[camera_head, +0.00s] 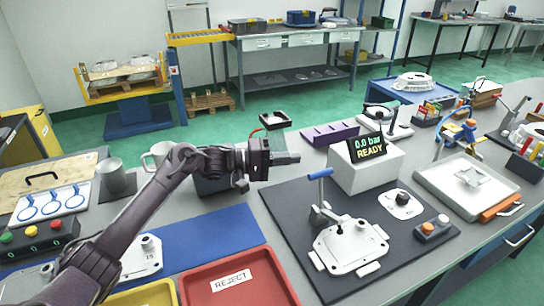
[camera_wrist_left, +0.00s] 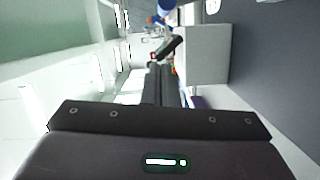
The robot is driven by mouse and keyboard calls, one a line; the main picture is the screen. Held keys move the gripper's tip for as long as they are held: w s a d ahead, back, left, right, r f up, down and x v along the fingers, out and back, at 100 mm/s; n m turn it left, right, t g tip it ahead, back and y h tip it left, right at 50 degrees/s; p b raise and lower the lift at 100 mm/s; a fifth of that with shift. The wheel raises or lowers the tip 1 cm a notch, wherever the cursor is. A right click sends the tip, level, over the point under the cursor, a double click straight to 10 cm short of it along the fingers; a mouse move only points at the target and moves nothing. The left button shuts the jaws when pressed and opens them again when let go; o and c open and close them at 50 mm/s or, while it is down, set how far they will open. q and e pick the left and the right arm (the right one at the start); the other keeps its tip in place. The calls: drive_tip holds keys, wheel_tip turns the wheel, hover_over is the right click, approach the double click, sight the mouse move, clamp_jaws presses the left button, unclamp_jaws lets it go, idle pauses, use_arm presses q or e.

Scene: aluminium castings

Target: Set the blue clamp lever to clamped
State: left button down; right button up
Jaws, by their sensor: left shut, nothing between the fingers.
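The blue clamp lever (camera_head: 320,174) stands raised on the clamp beside a pale casting (camera_head: 350,244) on the dark mat. Its blue grip is tilted, its right end higher, above a grey metal post. My left gripper (camera_head: 298,158) is shut and empty, in the air to the left of and a little above the blue grip in the head view, apart from it. In the left wrist view its closed fingers (camera_wrist_left: 160,88) point away from the camera. I cannot tell whether a blue patch at that view's top edge is the lever. My right gripper is not in view.
A pale box (camera_head: 366,170) with a display (camera_head: 368,147) reading "0.0 bar READY" stands just behind the lever. A red REJECT tray (camera_head: 240,284) lies in front, left of the dark mat (camera_head: 290,215). Knobs (camera_head: 432,227) sit at the mat's right.

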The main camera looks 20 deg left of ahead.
use_arm(q)
drive_tip(key=d, duration=0.1)
drive_tip(key=s+d+p, duration=0.1)
drive_tip(key=d, duration=0.2)
drive_tip(key=shift+s+d+f+p, duration=0.25)
drive_tip(key=shift+d+f+p, duration=0.1)
drive_tip(key=shift+f+p, duration=0.05)
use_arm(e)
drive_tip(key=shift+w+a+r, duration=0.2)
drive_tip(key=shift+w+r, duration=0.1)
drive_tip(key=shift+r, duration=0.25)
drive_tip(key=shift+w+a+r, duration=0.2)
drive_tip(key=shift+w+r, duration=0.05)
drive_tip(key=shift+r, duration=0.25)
use_arm(q)
drive_tip(key=s+d+m+p, duration=0.1)
drive_tip(key=s+d+p, duration=0.1)
drive_tip(key=p, duration=0.2)
drive_tip(key=s+d+r+m+y+p, duration=0.1)
drive_tip(key=m+p, duration=0.1)
drive_tip(key=p, duration=0.1)
drive_tip(key=shift+s+d+r+m+p, duration=0.1)
drive_tip(key=shift+s+d+m+p, duration=0.2)
drive_tip(key=shift+s+d+p, duration=0.1)
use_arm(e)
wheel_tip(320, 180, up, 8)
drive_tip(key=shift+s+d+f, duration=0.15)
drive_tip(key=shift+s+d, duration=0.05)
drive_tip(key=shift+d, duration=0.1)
